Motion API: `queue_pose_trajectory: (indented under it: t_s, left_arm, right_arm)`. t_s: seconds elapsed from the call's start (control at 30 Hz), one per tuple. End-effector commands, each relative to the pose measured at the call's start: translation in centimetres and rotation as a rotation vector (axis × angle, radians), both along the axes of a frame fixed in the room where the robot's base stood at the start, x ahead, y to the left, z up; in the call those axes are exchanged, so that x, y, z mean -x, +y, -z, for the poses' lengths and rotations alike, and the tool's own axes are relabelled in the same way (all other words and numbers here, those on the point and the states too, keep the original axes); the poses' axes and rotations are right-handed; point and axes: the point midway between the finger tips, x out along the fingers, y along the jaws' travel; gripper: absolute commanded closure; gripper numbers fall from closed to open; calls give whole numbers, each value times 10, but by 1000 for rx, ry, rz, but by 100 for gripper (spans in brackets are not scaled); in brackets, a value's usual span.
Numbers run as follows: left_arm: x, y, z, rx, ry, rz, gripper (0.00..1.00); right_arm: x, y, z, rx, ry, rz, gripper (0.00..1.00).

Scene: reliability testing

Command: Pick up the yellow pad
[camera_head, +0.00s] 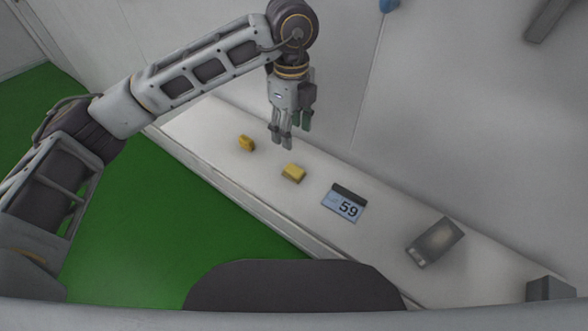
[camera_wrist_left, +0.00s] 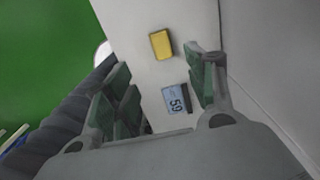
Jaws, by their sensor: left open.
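A yellow pad (camera_head: 293,173), a small block shape, lies on the white counter (camera_head: 395,238). It also shows in the left wrist view as a yellow block (camera_wrist_left: 160,44), beyond the fingers. My left gripper (camera_head: 282,143) points down above the counter, behind the pad and slightly to its left in the head view. In the left wrist view its green-padded fingers are spread (camera_wrist_left: 158,68) with nothing held between them. The gripper and the pad are apart. My right gripper is not in view.
A smaller orange-yellow object (camera_head: 246,143) lies left of the pad. A display reading 59 (camera_head: 345,203) lies to its right, also in the wrist view (camera_wrist_left: 176,100). A grey box (camera_head: 435,242) is farther right. A wall stands behind; green floor (camera_head: 150,225) lies in front.

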Motion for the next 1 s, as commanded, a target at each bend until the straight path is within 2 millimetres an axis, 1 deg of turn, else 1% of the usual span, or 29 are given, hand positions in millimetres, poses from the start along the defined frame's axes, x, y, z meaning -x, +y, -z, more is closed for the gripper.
queue_pose_trajectory:
  t_s: [0.13, 0.27, 0.37, 0.53, 0.8, 0.9, 1.0]
  left_arm:
    - [0, 0, 1, 1, 1, 0, 45]
    - [0, 0, 6, 1, 2, 0, 45]
    - [0, 0, 14, 1, 2, 0, 45]
    - [1, 0, 35, 1, 3, 1, 45]
    - [1, -1, 70, 2, 3, 2, 45]
    - [1, -1, 79, 2, 3, 2, 45]
    - [0, -1, 84, 2, 1, 1, 45]
  right_arm:
    - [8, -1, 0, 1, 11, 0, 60]
    - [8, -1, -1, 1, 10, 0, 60]
    - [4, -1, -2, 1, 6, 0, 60]
    - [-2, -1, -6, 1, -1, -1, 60]
    - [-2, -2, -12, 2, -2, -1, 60]
    - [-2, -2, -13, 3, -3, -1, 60]
    - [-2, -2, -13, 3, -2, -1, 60]
